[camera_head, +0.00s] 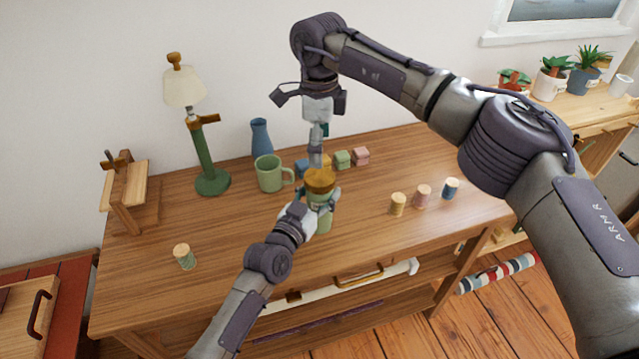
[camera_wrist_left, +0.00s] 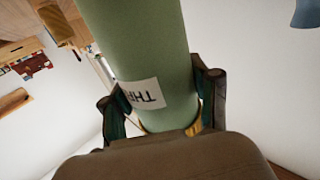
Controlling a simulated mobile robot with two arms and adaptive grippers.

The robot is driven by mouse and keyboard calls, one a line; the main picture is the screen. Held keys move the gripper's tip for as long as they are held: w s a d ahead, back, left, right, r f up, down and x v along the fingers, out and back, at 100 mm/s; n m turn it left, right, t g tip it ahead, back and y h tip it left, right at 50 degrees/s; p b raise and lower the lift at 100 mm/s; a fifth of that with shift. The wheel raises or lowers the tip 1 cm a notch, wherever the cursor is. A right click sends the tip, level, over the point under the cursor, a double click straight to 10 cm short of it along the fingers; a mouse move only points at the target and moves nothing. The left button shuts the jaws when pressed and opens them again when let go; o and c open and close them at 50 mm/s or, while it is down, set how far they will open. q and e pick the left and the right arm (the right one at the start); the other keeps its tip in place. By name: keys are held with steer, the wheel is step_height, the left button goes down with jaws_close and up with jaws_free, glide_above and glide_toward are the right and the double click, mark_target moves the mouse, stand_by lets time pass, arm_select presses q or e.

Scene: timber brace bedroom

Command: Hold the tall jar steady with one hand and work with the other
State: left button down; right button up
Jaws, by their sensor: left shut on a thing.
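The tall jar (camera_head: 323,219) is green with a brown-gold lid (camera_head: 320,180) and stands upright near the middle of the wooden table. My left gripper (camera_head: 317,208) is shut around its body, below the lid. In the left wrist view, the green jar (camera_wrist_left: 140,45) fills the space between the fingers, and a white label with partly visible dark letters (camera_wrist_left: 143,95) faces the camera. My right gripper (camera_head: 317,160) points down from above, right over the lid. It appears edge-on, so its finger opening and any contact with the lid are unclear.
A green mug (camera_head: 268,174), blue vase (camera_head: 261,138) and green lamp (camera_head: 204,160) stand behind left. Small coloured blocks (camera_head: 342,160) sit behind the jar. Small corked pots stand to the right (camera_head: 423,197) and front left (camera_head: 184,257). The table's front right is clear.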

mark_target(319, 176)
steer(key=m, duration=1.3)
steer(key=shift+a, duration=0.1)
steer(key=m, duration=0.4)
steer(key=shift+m, duration=0.4)
steer(key=m, duration=1.1)
steer(key=shift+m, duration=0.4)
steer(key=m, duration=0.5)
steer(key=shift+f, duration=0.25)
steer(key=shift+m, duration=0.3)
step_height(319, 176, down, 8)
steer(key=shift+r, duration=0.2)
